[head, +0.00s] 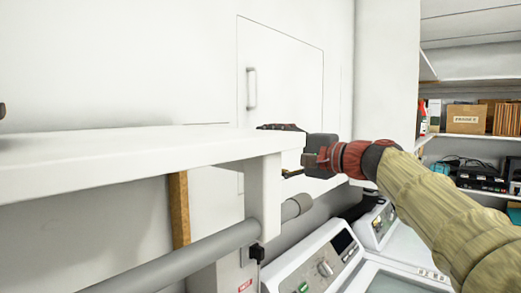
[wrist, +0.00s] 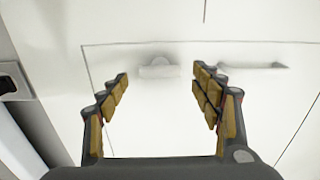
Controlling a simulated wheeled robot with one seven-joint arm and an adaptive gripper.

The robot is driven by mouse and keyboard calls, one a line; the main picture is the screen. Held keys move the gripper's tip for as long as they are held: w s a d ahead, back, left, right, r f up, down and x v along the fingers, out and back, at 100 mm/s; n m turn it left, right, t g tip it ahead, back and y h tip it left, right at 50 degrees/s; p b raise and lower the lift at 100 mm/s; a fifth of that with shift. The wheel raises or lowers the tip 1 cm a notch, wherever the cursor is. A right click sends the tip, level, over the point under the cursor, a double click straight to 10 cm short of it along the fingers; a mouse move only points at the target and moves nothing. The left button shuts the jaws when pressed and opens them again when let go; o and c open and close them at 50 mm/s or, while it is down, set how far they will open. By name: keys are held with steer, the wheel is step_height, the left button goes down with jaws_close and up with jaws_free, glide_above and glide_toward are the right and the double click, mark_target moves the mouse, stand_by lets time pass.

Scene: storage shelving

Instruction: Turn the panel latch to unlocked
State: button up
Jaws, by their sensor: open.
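The white panel (head: 290,70) is a shut door in the white wall, with a vertical bar handle (head: 251,88) on its left side. In the wrist view the panel (wrist: 150,120) fills the middle, and the handle (wrist: 252,66) is at the upper right. A small pale latch (wrist: 160,68) with a rounded knob shows between the fingertips; its turned position is hard to tell. My gripper (wrist: 160,75) is open and empty, its fingers either side of the latch in the picture; contact is not visible. In the head view my gripper (head: 287,150) is before the panel's lower part, where the latch is hidden.
A white shelf (head: 120,150) juts in from the left, close to my gripper, with a grey pipe (head: 190,258) below. White machines (head: 325,262) stand under my arm. Storage shelves with a cardboard box (head: 466,118) are at the right.

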steer(key=v, duration=0.8)
steer(key=shift+s+d, duration=0.2)
steer(key=shift+s, duration=0.05)
step_height(320, 180, down, 13)
steer(key=d+g+h, duration=0.2)
steer(key=d+h, duration=0.1)
steer(key=h, duration=0.1)
steer(key=s+d+f+n+g+h, duration=0.1)
steer(key=s+f+g+h, duration=0.1)
steer(key=s+f, duration=0.5)
steer(key=s+d+f+n+g+h, duration=0.1)
steer(key=s+f+h, duration=0.15)
steer(key=f, duration=0.85)
steer(key=s+f+n+g+h, duration=0.1)
steer(key=s+f+n+h, duration=0.1)
steer(key=s+f, duration=0.5)
steer(key=s+f+n+g+h, duration=0.1)
steer(key=s+f+n, duration=0.3)
steer(key=s, duration=1)
step_height(320, 180, down, 3)
steer(key=shift+d+r+n+h, duration=0.1)
steer(key=shift+d+n+h, duration=0.3)
steer(key=shift+h, duration=0.25)
steer(key=shift+s, duration=0.1)
